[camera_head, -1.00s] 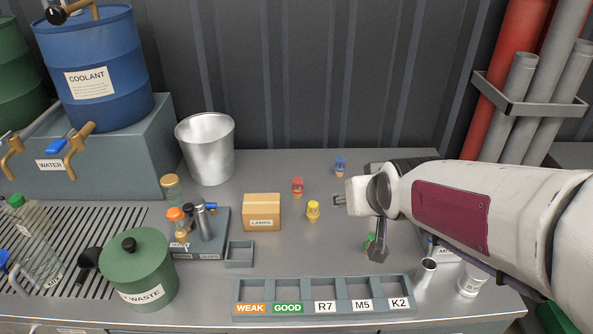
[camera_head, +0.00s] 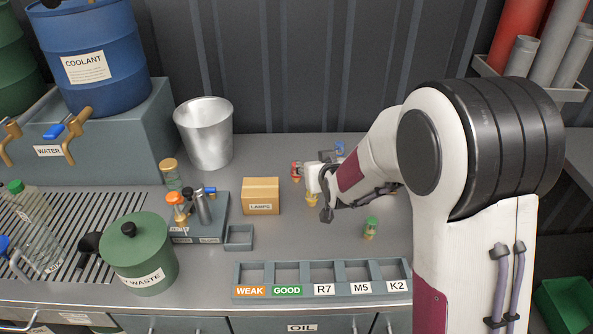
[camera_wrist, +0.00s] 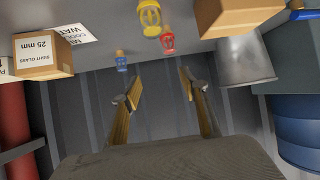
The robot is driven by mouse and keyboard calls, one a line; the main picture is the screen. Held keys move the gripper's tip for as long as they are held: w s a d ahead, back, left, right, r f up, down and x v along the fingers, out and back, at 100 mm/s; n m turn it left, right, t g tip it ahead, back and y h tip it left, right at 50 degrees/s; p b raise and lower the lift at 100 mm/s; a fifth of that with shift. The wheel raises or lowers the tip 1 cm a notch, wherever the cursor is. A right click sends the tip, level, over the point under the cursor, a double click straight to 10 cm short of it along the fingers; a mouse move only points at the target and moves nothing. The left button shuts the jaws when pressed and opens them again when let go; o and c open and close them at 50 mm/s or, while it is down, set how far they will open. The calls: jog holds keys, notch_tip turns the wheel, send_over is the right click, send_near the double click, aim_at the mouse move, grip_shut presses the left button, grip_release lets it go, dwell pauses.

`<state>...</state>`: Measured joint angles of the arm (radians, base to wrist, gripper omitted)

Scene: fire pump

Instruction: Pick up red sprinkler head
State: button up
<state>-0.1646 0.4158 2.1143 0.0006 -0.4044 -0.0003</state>
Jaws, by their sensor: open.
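The red sprinkler head (camera_head: 296,171) stands on the worktop, just left of my gripper (camera_head: 326,208) in the head view. In the wrist view the red sprinkler head (camera_wrist: 167,40) is upside down, above and apart from the fingertips of my gripper (camera_wrist: 160,80). My gripper's fingers are spread, with nothing between them.
A blue sprinkler head (camera_head: 340,150) stands behind my gripper and a green one (camera_head: 370,228) in front. A lamps box (camera_head: 261,196) and metal bucket (camera_head: 206,135) are to the left. A labelled compartment tray (camera_head: 320,291) lies at the front.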

jog(key=shift+t+y, duration=0.3)
jog(key=shift+t, duration=0.3)
jog(key=w+a+f, duration=0.1)
jog(key=f, duration=0.1)
jog(key=w+a+f, duration=0.1)
jog(key=f, duration=0.1)
jog(key=w+a+f, duration=0.1)
jog(key=w+f, duration=0.1)
jog(key=shift+w+f, duration=0.1)
jog(key=shift+x, duration=1.2)
jog(key=shift+w, duration=0.1)
jog(key=shift+x, duration=2.55)
jog(key=c, duration=1.2)
